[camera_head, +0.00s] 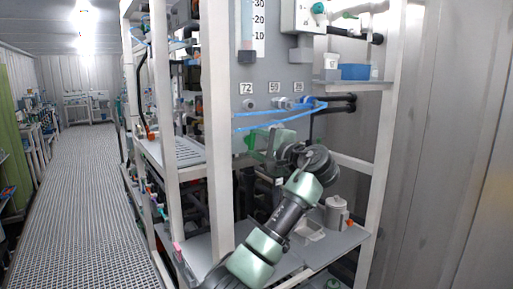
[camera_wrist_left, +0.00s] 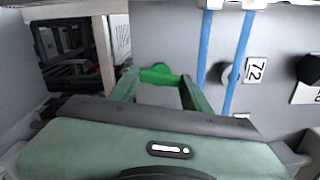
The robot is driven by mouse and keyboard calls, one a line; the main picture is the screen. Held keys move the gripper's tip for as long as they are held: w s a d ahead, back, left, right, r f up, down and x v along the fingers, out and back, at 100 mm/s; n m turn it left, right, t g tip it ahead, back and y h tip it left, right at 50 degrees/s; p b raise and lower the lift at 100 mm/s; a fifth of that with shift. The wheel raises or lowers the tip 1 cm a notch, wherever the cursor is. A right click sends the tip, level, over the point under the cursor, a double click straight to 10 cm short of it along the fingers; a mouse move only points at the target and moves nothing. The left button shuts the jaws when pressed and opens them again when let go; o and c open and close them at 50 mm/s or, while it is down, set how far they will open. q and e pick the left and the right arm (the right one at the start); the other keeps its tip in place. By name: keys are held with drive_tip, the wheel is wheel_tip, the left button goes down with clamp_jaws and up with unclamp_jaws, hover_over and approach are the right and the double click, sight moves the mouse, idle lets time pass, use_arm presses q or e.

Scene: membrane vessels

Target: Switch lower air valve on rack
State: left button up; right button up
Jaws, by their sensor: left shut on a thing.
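My left gripper (camera_head: 263,143) reaches up from the bottom of the head view to the grey panel (camera_head: 285,88) on the white rack. It is shut on a bright green valve handle (camera_wrist_left: 158,74), seen between the two dark green fingers in the left wrist view. The gripper (camera_wrist_left: 157,92) covers part of the handle, so its exact turn angle is hard to tell. In the head view the handle is small and mostly merged with the fingers. My right gripper is not in view.
Blue hoses (camera_head: 280,122) cross the panel just above the gripper and hang close beside it in the left wrist view. Labels such as 72 (camera_head: 246,88) mark knobs above. Rack posts (camera_head: 214,120) stand left of my arm. A grated walkway (camera_head: 85,200) lies clear at left.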

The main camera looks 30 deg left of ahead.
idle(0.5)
use_arm(q)
drive_tip(key=o, duration=1.4)
drive_tip(key=shift+c, duration=0.2)
drive_tip(key=b+v, duration=0.2)
drive_tip(key=v, duration=0.6)
drive_tip(key=shift+b, duration=0.4)
drive_tip(key=shift+f, duration=0.15)
